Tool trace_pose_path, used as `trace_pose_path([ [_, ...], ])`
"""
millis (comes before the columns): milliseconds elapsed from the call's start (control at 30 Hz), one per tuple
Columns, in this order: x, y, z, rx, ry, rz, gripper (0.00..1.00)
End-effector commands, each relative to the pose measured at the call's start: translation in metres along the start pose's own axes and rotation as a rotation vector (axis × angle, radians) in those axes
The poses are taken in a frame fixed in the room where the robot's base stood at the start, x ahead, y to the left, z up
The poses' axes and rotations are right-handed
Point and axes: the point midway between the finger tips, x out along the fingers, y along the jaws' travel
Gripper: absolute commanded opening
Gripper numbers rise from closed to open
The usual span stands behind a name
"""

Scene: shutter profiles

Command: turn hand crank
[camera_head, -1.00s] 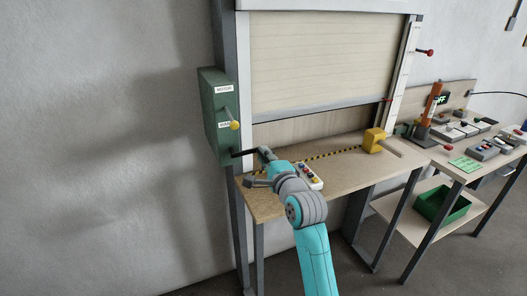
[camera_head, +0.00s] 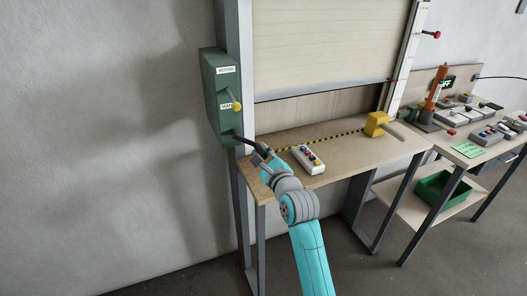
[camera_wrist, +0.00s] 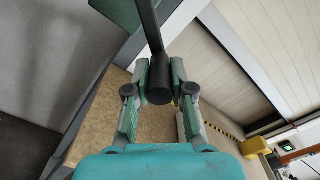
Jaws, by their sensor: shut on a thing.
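The hand crank (camera_head: 244,140) is a dark rod that comes out of the low end of the green gearbox (camera_head: 220,97) on the left post of the shutter. In the wrist view its black grip (camera_wrist: 160,82) is between the two fingers, with the crank arm (camera_wrist: 150,28) running up and away. My gripper (camera_head: 264,153) is shut on this grip, just off the left end of the bench. The gearbox carries labels, the lower hard to read, and a yellow-knobbed lever (camera_head: 236,106). The pale slatted shutter (camera_head: 320,45) hangs partly down, its lower edge above the bench.
A second table (camera_head: 480,158) with devices stands at the right, a green bin (camera_head: 441,189) below. Open floor lies in front.

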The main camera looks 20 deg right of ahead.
Motion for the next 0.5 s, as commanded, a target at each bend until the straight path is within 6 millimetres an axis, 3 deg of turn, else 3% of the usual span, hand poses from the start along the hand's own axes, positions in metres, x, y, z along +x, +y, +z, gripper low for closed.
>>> trace_pose_path([
  [467,0.0004,0.0018,-0.0005,0.015,0.001,0.001,0.0],
  [500,0.0004,0.0018,-0.0004,0.015,0.001,0.001,0.25],
])
